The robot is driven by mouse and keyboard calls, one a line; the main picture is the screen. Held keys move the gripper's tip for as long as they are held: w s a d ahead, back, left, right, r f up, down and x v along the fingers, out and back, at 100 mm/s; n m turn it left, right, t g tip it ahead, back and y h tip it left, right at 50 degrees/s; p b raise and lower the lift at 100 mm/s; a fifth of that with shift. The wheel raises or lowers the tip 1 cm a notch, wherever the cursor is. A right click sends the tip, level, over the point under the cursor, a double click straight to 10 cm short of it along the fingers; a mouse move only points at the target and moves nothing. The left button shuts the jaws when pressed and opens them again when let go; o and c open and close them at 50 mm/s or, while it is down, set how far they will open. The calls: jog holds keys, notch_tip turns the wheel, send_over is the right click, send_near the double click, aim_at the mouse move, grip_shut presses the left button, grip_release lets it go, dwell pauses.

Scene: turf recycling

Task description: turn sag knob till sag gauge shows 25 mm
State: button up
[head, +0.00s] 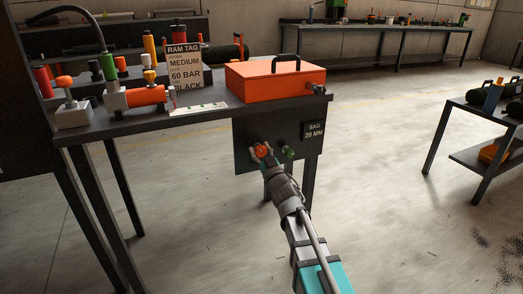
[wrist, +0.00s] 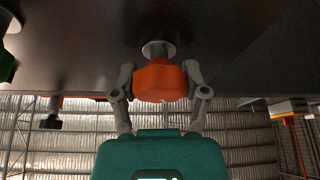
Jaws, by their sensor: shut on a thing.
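The sag gauge (head: 313,131) is a small dark display on the dark panel below the bench, and it reads "SAG 20 MM". An orange knob (head: 261,149) sits on the same panel, left of the gauge. My gripper (head: 263,157) is shut on this knob. In the wrist view, the two fingers of my gripper (wrist: 160,84) press on either side of the orange knob (wrist: 160,78), whose round pale collar meets the panel. A green knob (head: 288,152) sits between the orange knob and the gauge; no label for either knob is readable.
The bench above (head: 140,124) holds an orange case (head: 275,80), a ram tag sign (head: 185,67) reading medium, 60 bar, black, and an orange cylinder (head: 146,96). The floor (head: 390,160) to the right is clear.

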jog(key=shift+c, duration=1)
jog(key=shift+d, duration=0.3)
jog(key=shift+c, duration=0.8)
jog(key=shift+a, duration=0.25)
jog(key=shift+n+y, duration=0.3)
jog(key=shift+n, duration=0.3)
jog(key=n+g+y, duration=0.1)
jog(key=n, duration=0.2)
jog(key=n+g+y+p, duration=0.1)
jog(key=n, duration=0.2)
jog(key=shift+a+r+g, duration=0.1)
jog(key=shift+g, duration=0.3)
jog(key=n+g+p, duration=0.1)
jog(key=n, duration=0.2)
jog(key=n+g+y+p, duration=0.1)
jog(key=n, duration=0.2)
jog(key=shift+a, duration=0.1)
